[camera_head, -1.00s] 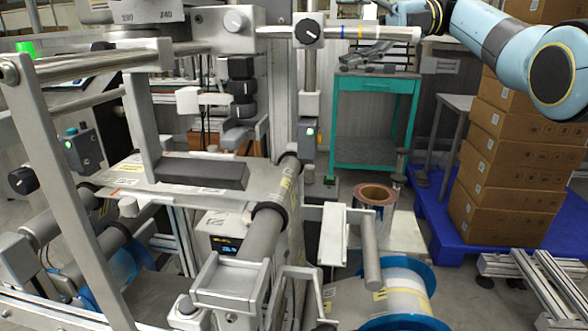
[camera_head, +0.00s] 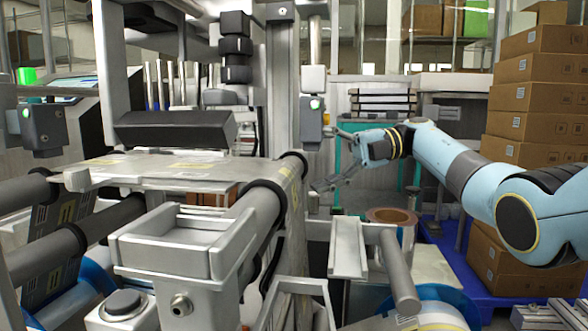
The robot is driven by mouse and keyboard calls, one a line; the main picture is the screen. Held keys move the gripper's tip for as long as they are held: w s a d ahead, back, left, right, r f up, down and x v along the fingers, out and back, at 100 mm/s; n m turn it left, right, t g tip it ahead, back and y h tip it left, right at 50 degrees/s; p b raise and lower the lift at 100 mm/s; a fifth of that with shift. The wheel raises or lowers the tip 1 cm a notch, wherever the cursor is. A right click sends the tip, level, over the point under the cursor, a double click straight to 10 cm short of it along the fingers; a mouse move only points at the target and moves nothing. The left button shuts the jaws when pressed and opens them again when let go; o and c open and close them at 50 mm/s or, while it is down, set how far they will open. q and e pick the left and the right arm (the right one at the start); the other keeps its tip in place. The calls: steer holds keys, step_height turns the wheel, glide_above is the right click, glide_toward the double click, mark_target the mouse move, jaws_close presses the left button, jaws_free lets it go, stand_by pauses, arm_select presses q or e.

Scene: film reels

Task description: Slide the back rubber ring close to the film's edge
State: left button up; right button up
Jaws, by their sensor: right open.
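The film (camera_head: 185,170) runs flat across the machine and over a grey roller (camera_head: 262,207) at its right. The back rubber ring (camera_head: 297,157) is a thin black band around the far end of this roller. The front rubber ring (camera_head: 272,187) is another black band nearer to me. Between them the film, with yellow marks, lies over the roller. The exact gap from the back ring to the film's edge is too small to judge. My right gripper (camera_head: 328,160) is open and empty, to the right of the back ring and apart from it. My left gripper is out of view.
A grey sensor box with a green light (camera_head: 312,118) hangs above the back ring, close to my right gripper. A brown-cored reel (camera_head: 390,217) and a bare roller (camera_head: 398,272) stand below right. Stacked cartons (camera_head: 540,95) fill the right side.

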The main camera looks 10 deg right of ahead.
mark_target(305, 164)
steer(key=a, duration=0.2)
steer(key=a+f, duration=0.1)
steer(key=a, duration=0.1)
steer(key=shift+a, duration=0.4)
steer(key=shift+c, duration=0.3)
jaws_close()
